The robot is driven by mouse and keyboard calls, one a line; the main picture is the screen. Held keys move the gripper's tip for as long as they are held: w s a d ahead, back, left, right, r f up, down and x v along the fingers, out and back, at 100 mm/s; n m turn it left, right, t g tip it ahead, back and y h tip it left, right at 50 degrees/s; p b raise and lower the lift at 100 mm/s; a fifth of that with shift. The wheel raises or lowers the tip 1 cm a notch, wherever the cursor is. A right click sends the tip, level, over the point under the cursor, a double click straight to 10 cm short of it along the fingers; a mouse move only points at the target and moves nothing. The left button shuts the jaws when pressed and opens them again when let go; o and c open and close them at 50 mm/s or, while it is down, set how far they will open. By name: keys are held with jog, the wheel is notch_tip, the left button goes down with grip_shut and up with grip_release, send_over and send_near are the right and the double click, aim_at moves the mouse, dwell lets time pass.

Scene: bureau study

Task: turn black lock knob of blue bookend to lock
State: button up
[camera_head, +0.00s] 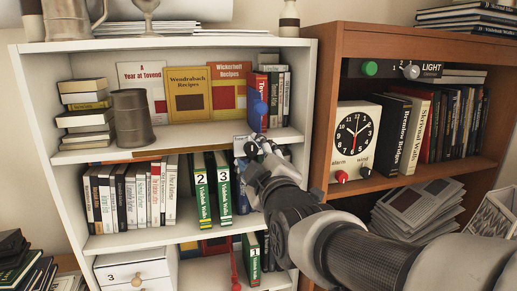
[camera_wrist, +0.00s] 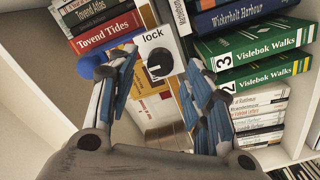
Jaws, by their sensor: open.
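The black lock knob (camera_wrist: 159,63) sits on a white plate (camera_wrist: 156,38) marked "lock" in the wrist view. The blue bookend shows as a rounded blue part (camera_wrist: 91,65) left of the plate, and in the head view as a blue part (camera_head: 259,108) beside the upright books on the white bookcase's upper shelf. My gripper (camera_wrist: 161,68) is open, its fingers on either side of the knob in the picture; I cannot tell whether they touch it. In the head view my gripper (camera_head: 257,149) is at the upper shelf's front edge and hides the knob.

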aim_at(251, 151)
jog(key=shift+x, duration=1.55)
jog(key=c, duration=1.1)
